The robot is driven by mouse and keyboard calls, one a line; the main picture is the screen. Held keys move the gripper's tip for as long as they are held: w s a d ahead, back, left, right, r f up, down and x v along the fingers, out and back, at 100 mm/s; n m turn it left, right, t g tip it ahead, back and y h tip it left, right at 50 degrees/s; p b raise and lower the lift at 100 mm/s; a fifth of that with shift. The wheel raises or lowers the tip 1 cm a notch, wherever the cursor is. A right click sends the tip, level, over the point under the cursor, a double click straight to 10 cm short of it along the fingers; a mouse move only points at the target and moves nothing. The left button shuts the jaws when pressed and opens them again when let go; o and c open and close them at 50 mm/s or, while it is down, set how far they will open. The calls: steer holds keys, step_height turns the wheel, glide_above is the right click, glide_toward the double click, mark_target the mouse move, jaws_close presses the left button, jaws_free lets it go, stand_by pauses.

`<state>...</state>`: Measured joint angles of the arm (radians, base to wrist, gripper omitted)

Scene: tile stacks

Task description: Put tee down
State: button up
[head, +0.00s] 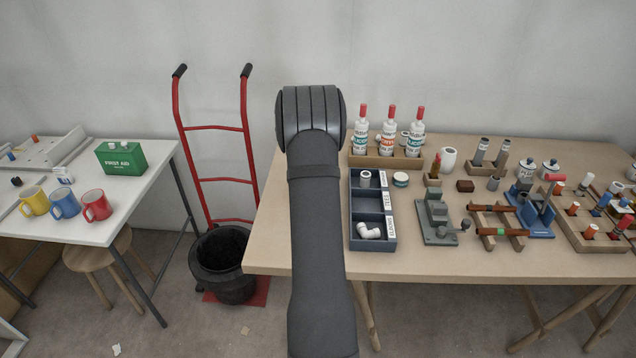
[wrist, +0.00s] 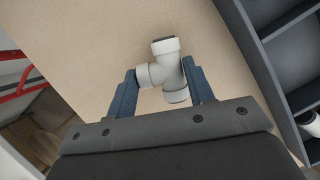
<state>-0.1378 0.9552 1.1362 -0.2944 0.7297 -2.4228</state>
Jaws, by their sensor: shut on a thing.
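In the wrist view a white pipe tee (wrist: 168,68) with grey ends sits between the blue fingers of my gripper (wrist: 165,85), which is shut on it. Bare tabletop lies beneath the tee; I cannot tell whether the tee touches it. In the head view my arm hides the gripper and the tee. The dark sorting tray (head: 391,221) stands to the right of my arm, with three compartments and labels on its right rim. Its far compartment holds a grey-white fitting (head: 365,179), its middle one looks empty, and its near one holds a white elbow (head: 369,231).
The wooden table (head: 470,262) has bare top at its left and front edges. Several bottles stand in a wooden rack (head: 384,161) behind the tray. A green vise (head: 437,219) stands right of the tray. A red hand truck (head: 214,128) is left of the table.

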steer(key=shift+f, duration=1.6)
steer(key=shift+f, duration=0.2)
steer(key=o, duration=1)
steer(key=shift+c, duration=0.2)
steer(key=shift+r, duration=0.1)
steer(key=v, duration=1.2)
steer(key=shift+s, duration=0.1)
